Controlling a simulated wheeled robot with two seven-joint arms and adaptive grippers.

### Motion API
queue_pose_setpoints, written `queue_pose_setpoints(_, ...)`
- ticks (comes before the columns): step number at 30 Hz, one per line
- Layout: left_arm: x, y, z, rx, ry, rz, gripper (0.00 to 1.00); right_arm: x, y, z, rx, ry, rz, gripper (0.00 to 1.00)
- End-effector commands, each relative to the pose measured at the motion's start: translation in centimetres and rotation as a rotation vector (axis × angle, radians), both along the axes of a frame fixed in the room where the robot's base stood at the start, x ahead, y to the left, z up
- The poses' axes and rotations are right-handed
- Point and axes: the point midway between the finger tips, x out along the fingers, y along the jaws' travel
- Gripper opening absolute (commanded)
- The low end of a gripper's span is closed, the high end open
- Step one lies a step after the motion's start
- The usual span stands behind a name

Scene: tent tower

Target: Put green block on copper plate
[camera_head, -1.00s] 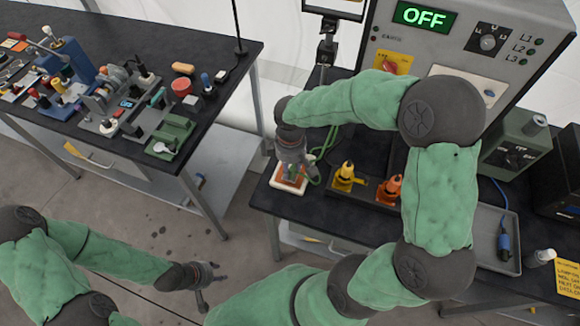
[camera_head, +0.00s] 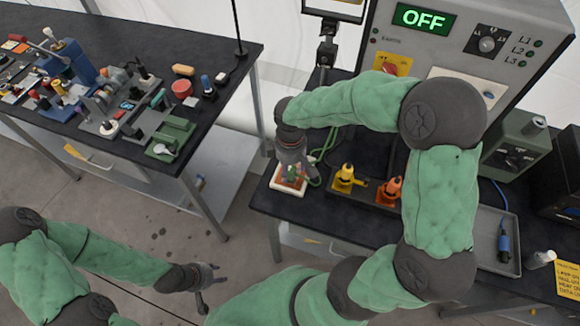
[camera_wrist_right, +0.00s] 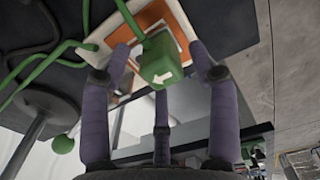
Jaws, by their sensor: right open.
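The green block (camera_wrist_right: 161,58) bears a white arrow and sits between the spread fingers of my right gripper (camera_wrist_right: 160,75) in the right wrist view. A gap shows between block and fingers. The copper plate (camera_wrist_right: 118,62), orange on a pale base, lies behind the block; whether they touch is unclear. In the head view my right gripper (camera_head: 291,170) points down over the plate (camera_head: 282,182) at the bench's left corner, mostly hiding the block. My left gripper (camera_head: 208,283) is open and empty above the floor at the lower left.
A green cable (camera_head: 328,145) runs beside the plate. Yellow (camera_head: 346,178) and orange (camera_head: 389,188) tools stand in a dark holder to its right. A power unit (camera_head: 460,50) reading OFF stands behind. A grey tray (camera_head: 490,262) lies right. A cluttered table (camera_head: 225,65) stands left.

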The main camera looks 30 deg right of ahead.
Motion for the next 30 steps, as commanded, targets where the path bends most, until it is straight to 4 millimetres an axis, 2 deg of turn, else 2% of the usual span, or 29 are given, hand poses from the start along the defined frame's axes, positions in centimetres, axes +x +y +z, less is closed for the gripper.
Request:
queue_pose_setpoints(9,0.0,0.0,2.0,0.000,0.000,0.000,0.40,0.0,0.0,6.4,0.000,-0.005,0.000,0.60)
queue_pose_setpoints(15,0.0,0.0,2.7,0.000,0.000,0.000,0.40,0.0,0.0,9.7,0.000,-0.005,0.001,0.60)
queue_pose_setpoints(21,0.0,0.0,3.0,0.000,0.000,0.000,0.40,0.0,0.0,11.2,0.000,-0.003,0.000,0.60)
queue_pose_setpoints(30,0.0,0.0,3.0,0.000,0.000,0.000,0.40,-0.1,0.0,11.4,0.000,-0.001,0.000,0.60)
